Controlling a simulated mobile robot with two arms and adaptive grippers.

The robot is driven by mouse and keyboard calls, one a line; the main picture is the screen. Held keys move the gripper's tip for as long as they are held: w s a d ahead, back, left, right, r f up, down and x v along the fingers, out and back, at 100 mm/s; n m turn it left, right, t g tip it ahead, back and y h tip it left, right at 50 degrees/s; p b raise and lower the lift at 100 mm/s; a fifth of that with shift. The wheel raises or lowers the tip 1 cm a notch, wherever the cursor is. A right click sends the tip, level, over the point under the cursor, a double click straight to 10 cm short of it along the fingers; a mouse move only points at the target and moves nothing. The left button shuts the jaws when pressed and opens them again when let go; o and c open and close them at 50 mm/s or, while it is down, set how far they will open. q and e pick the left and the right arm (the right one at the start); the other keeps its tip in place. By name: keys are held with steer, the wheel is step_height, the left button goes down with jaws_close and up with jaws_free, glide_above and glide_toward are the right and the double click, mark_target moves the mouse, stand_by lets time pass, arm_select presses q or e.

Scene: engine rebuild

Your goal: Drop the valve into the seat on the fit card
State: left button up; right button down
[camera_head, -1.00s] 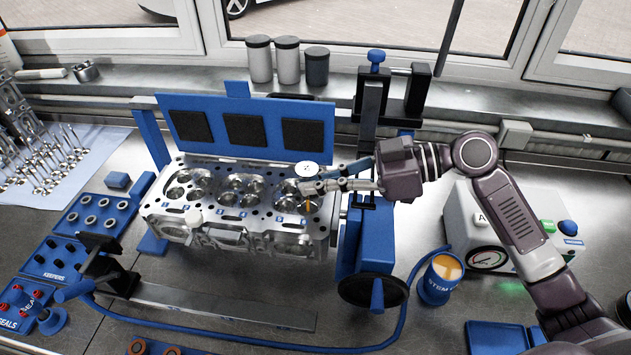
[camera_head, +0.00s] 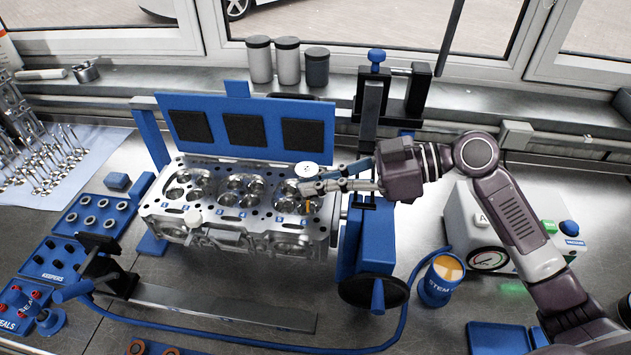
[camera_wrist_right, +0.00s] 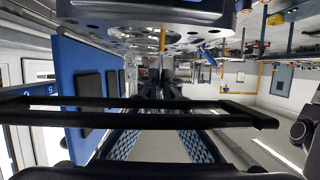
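The engine cylinder head (camera_head: 232,212) sits in a blue stand, valve chambers facing up. My right gripper (camera_head: 308,188) reaches in from the right, its fingers level over the right-hand chamber. I cannot tell whether the fingertips are closed on something. A thin orange-brown stem (camera_head: 308,204) stands just below the tips; the wrist view shows a yellow stem (camera_wrist_right: 162,40) between the fingertips and the metal head. A pale round disc (camera_head: 307,170) lies behind the tips. I cannot tell which of these is the task's valve. I cannot pick out a fit card. My left gripper does not show.
Several valves (camera_head: 62,158) lie on a pale cloth at the left. Blue parts trays (camera_head: 60,258) stand at the front left. The blue stand post (camera_head: 372,240) with its black handwheel is close beside my right gripper. A blue STEM pot (camera_head: 440,285) and a gauge box (camera_head: 478,225) stand right.

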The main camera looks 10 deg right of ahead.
steer(key=shift+f, duration=0.3)
steer(key=shift+r+b, duration=0.35)
stand_by(1.4)
steer(key=shift+f+b, duration=0.4)
stand_by(0.4)
